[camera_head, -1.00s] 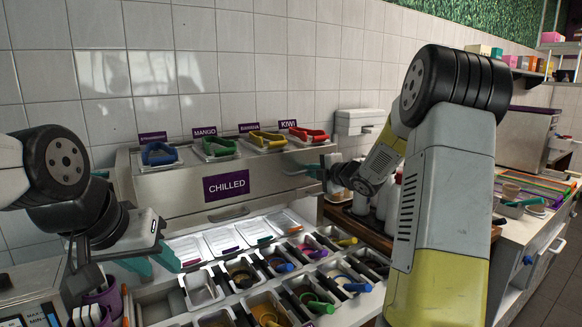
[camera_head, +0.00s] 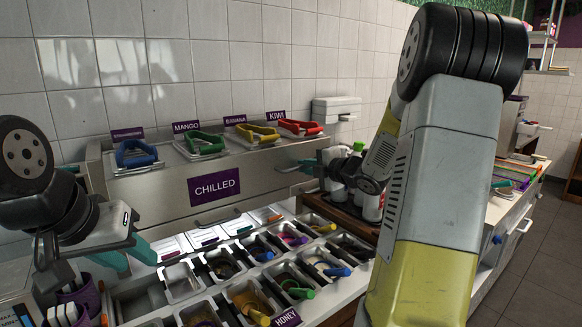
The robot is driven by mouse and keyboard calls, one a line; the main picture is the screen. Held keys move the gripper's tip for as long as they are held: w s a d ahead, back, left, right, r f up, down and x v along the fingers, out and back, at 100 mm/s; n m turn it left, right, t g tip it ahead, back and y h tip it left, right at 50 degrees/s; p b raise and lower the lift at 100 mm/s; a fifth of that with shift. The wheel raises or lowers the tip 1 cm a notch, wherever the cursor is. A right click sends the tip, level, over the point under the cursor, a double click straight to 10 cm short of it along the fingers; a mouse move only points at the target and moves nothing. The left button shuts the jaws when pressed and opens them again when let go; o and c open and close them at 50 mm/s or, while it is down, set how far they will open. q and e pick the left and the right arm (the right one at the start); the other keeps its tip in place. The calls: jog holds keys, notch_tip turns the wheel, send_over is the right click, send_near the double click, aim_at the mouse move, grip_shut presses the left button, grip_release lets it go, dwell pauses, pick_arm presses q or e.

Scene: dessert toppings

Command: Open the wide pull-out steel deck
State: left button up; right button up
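The wide steel deck (camera_head: 160,203) stands by the tiled wall, with a purple CHILLED sign on its front. A dark handle (camera_head: 217,218) runs low along that front, and no gripper touches it. My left gripper (camera_head: 125,256) is at the lower left, its teal fingers apart with nothing seen between them. It is left of the handle, above the counter's left side. My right gripper (camera_head: 309,175) is at the deck's right end, teal fingertips pointing left. My arm and the small overlap there hide whether it is open or touches the deck.
Blue, green, yellow and red tongs (camera_head: 205,143) rest on trays on top of the deck. Below it, several steel topping tubs (camera_head: 184,282) with coloured scoops fill the counter. A purple cup (camera_head: 82,295) is at the lower left.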

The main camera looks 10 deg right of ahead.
jog(key=shift+o, duration=0.4)
jog(key=shift+s, duration=0.1)
jog(key=v, duration=0.7)
jog(key=shift+s+d, duration=0.15)
jog(key=shift+s, duration=0.25)
